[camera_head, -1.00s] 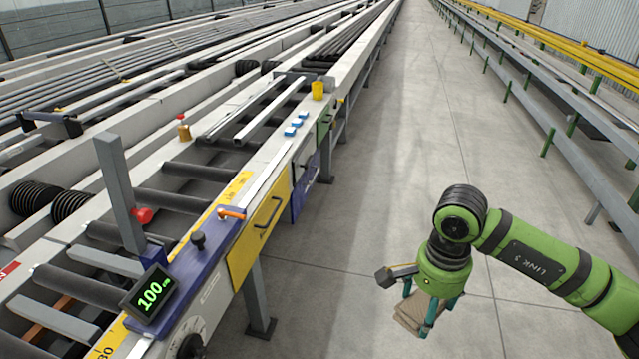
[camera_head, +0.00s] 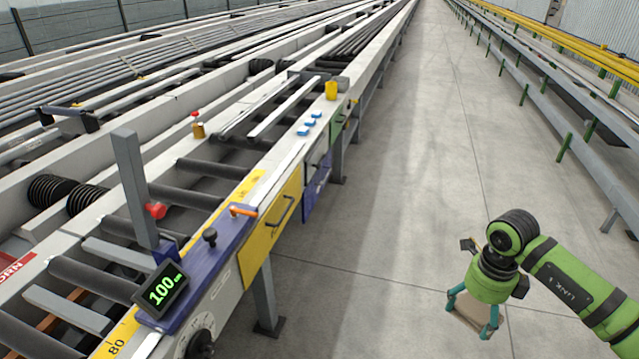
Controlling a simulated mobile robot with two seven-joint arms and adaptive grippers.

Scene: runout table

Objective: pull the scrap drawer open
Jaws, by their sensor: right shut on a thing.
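A yellow drawer front (camera_head: 265,238) with a dark bar handle (camera_head: 282,211) is set in the near side of the runout table. It looks closed. Beyond it are a blue front (camera_head: 315,190) and a green front (camera_head: 339,128). I cannot read a label that tells which one is the scrap drawer. My right gripper (camera_head: 471,318), with teal fingers, is over the floor at the lower right, well apart from the drawer fronts. It is shut on a tan, cloth-like thing (camera_head: 467,322), partly hidden by the fingers. My left gripper is not in view.
Bare concrete floor (camera_head: 400,200) lies between the table and the grey rails at right.

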